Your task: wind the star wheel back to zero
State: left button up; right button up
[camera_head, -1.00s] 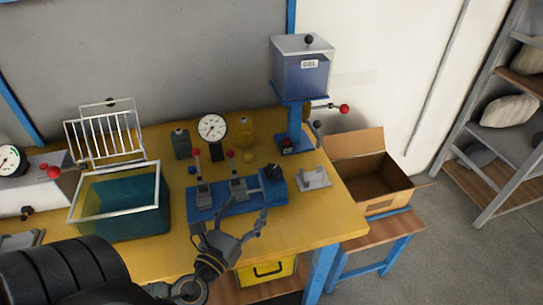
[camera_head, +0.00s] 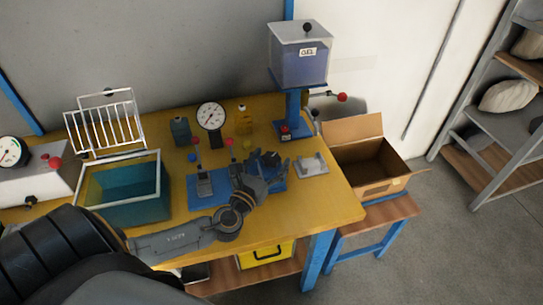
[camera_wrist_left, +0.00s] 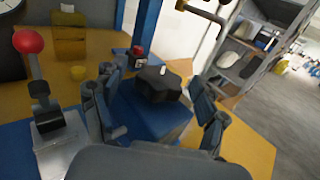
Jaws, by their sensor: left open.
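The star wheel (camera_wrist_left: 160,84) is a dark lobed knob with a small pale mark, on the right end of a blue fixture (camera_wrist_left: 150,118). In the head view the star wheel (camera_head: 268,157) is partly hidden by my left gripper (camera_head: 267,165). In the left wrist view my left gripper (camera_wrist_left: 158,100) is open, one finger on each side of the fixture's end. The wheel stands between and a little beyond the fingers. I cannot tell whether either finger touches it. My right gripper is not in view.
A red-knobbed lever clamp (camera_wrist_left: 28,42) stands close left of the gripper. A dial gauge (camera_head: 211,116), a gel dispenser (camera_head: 299,55) and a grey block (camera_head: 311,166) surround the fixture. A teal tub (camera_head: 124,205) sits left; an open cardboard box (camera_head: 371,165) is right.

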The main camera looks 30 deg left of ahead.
pick_arm(q)
jog(key=shift+w+a, duration=0.1)
jog(key=shift+w, duration=0.3)
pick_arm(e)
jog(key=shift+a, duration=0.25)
pick_arm(q)
jog(key=shift+c, duration=0.2)
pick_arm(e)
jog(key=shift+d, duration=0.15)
pick_arm(q)
jog(key=c, duration=1.1)
jog(key=shift+c, duration=0.2)
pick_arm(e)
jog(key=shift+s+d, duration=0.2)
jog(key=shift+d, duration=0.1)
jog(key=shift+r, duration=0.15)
